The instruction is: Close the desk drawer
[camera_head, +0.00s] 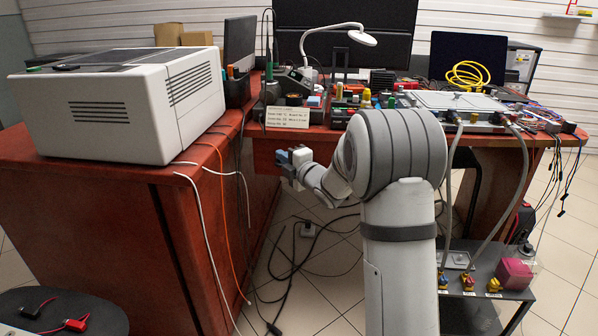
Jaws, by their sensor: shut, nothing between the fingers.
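The red-brown desk (500,142) stands across the back, its front edge behind my arm. A red-brown panel (265,152) below its left front edge looks like the drawer front; my gripper and arm cover part of it, and I cannot tell how far out it stands. My gripper (284,159) is small in the picture, at the end of my arm, right in front of this panel. It is shut and empty. I cannot tell whether it touches the panel.
A cabinet at left carries a white machine (130,100); cables hang down its side. A label card (288,117), tools and a lamp (340,38) crowd the desk. Hoses run down to a grey cart (480,285) at right. Black cables lie on the tiled floor (315,285).

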